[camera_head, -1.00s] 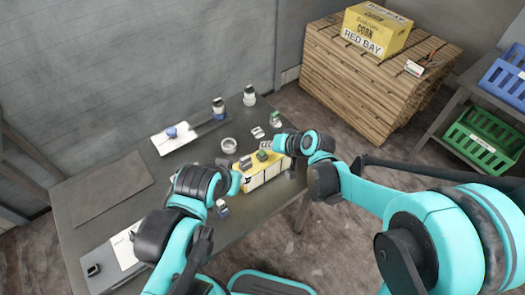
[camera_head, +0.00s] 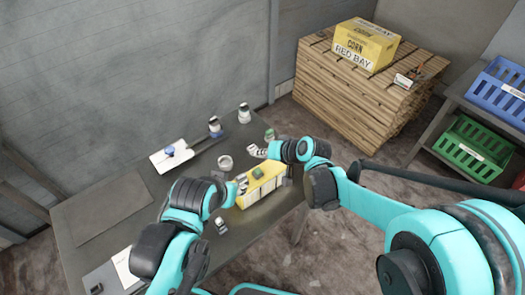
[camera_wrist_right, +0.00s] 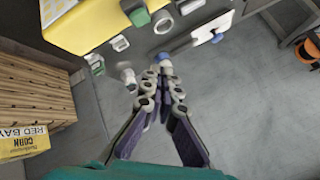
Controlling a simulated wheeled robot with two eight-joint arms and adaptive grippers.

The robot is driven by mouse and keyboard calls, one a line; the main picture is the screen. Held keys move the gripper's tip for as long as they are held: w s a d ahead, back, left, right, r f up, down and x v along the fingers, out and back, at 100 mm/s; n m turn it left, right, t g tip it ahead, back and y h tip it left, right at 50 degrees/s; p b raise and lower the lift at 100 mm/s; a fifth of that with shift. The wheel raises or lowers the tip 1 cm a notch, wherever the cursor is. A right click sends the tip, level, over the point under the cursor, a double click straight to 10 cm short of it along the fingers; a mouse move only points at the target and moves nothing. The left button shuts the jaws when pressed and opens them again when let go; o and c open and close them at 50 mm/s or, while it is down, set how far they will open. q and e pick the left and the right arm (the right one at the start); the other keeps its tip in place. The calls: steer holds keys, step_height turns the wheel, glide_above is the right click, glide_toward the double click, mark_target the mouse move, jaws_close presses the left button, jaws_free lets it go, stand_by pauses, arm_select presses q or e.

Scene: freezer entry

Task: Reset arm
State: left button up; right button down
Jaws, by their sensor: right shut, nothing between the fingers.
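My right arm comes in from the right in the head view, and its gripper (camera_head: 259,152) is over the table's far right part, above and behind the yellow box (camera_head: 266,192). In the right wrist view the right gripper's fingers (camera_wrist_right: 165,72) meet at the tips, shut and empty. My left arm comes in from below, and its gripper (camera_head: 241,184) is at the left side of the yellow box. It is small and partly hidden by its wrist, so its opening cannot be told. A green-topped item sits on the yellow box.
The dark table (camera_head: 75,250) also holds a white board (camera_head: 185,157), a white-capped bottle (camera_head: 244,113), a blue-capped bottle (camera_head: 215,127) and a round container (camera_head: 225,162). A corn carton (camera_head: 366,45) rests on stacked wood at the back right. Blue (camera_head: 492,95) and green (camera_head: 468,147) crates are at right.

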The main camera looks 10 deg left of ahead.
steer(key=s+d+m+h+b, duration=0.1)
steer(key=s+d, duration=0.4)
steer(key=d, duration=0.5)
steer(key=s+d+t+h+b, duration=0.1)
steer(key=s+d+h, duration=0.3)
steer(key=d, duration=0.7)
steer(key=s+d+m+t+h+b, duration=0.1)
steer(key=s+d+h+b, duration=0.1)
steer(key=s+d, duration=0.6)
steer(key=shift+d+m+h+b, duration=0.35)
steer(key=shift+d+b, duration=0.25)
steer(key=shift+d, duration=0.55)
